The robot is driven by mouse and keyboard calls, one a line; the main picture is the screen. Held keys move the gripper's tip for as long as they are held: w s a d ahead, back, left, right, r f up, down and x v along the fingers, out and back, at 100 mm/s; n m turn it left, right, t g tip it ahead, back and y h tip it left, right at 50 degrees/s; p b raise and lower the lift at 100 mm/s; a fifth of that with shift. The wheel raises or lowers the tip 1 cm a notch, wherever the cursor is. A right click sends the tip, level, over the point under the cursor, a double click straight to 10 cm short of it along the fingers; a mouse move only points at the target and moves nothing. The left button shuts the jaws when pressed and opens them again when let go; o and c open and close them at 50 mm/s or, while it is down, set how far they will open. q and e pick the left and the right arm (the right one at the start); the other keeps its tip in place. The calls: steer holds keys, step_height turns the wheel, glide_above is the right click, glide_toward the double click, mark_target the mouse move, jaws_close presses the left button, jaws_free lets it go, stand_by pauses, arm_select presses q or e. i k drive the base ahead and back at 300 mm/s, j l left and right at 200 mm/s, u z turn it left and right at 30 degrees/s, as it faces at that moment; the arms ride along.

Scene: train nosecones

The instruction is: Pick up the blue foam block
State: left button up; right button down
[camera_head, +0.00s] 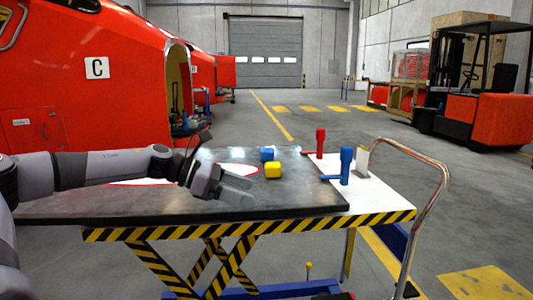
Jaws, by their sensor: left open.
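The blue foam block (267,154) sits on the dark table top, just behind a yellow block (273,170). The yellow block hides part of its lower side. My left arm comes in from the left edge over the table. My left gripper (240,189) is open and empty, in front of and to the left of both blocks, apart from them. My right gripper does not show.
The lift table (300,200) has a striped edge and a metal handle (440,190) at right. Red train nosecones (90,80) stand behind at left.

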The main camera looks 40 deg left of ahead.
mark_target(266, 154)
steer(key=i+j, duration=0.25)
steer(key=j, duration=0.15)
steer(key=i+j, duration=0.25)
steer(key=j, duration=0.15)
steer(key=i+j, duration=0.3)
steer(key=j, duration=0.15)
